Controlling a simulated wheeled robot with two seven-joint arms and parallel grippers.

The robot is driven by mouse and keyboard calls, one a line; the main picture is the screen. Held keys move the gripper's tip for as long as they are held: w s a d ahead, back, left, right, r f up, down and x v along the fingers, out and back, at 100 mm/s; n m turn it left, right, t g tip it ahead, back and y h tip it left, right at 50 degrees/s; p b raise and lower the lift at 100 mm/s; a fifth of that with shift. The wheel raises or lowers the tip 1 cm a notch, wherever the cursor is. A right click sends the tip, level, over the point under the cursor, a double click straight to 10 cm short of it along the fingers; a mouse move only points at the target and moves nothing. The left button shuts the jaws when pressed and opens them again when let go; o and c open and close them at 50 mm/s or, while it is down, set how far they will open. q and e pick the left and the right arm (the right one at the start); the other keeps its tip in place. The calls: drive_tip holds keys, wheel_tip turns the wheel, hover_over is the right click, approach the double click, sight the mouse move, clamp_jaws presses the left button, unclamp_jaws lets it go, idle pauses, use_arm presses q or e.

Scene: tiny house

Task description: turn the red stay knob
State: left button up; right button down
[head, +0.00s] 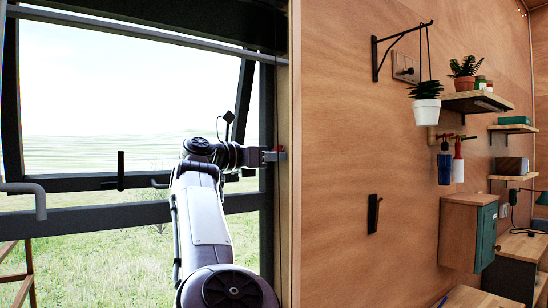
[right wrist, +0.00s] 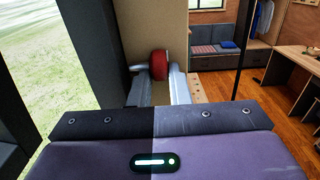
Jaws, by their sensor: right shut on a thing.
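The red stay knob (right wrist: 159,64) shows in the right wrist view as a rounded red piece between the fingers of my right gripper (right wrist: 158,76). The fingers are shut on its two sides. In the head view my right gripper (head: 272,155) reaches the right side of the window frame, and only a small reddish bit of the knob (head: 282,150) shows there. Its lower part is hidden by the fingers. My left gripper is in neither view.
The top-hung window (head: 120,110) is tilted outward, with a dark frame and grass beyond. A wooden wall (head: 350,150) stands right of the gripper, with a bracket and hanging potted plant (head: 427,105), a black wall fitting (head: 374,213) and a small cabinet (head: 468,232).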

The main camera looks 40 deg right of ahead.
drive_tip(key=shift+r, duration=0.1)
drive_tip(key=shift+r+p, duration=0.1)
drive_tip(key=shift+p, duration=0.25)
drive_tip(key=y+p, duration=0.2)
drive_tip(key=p, duration=0.2)
drive_tip(key=r+y+p, duration=0.1)
drive_tip(key=y+p, duration=0.2)
drive_tip(key=p, duration=0.1)
drive_tip(key=r+y+p, duration=0.1)
drive_tip(key=y+p, duration=0.2)
drive_tip(key=p, duration=0.2)
drive_tip(key=shift+a, duration=0.1)
drive_tip(key=shift+f+y+p, duration=0.15)
drive_tip(key=shift+y+p, duration=1.25)
drive_tip(key=c, duration=1.4)
unclamp_jaws()
drive_tip(key=shift+o, duration=0.2)
drive_tip(key=shift+f, duration=0.1)
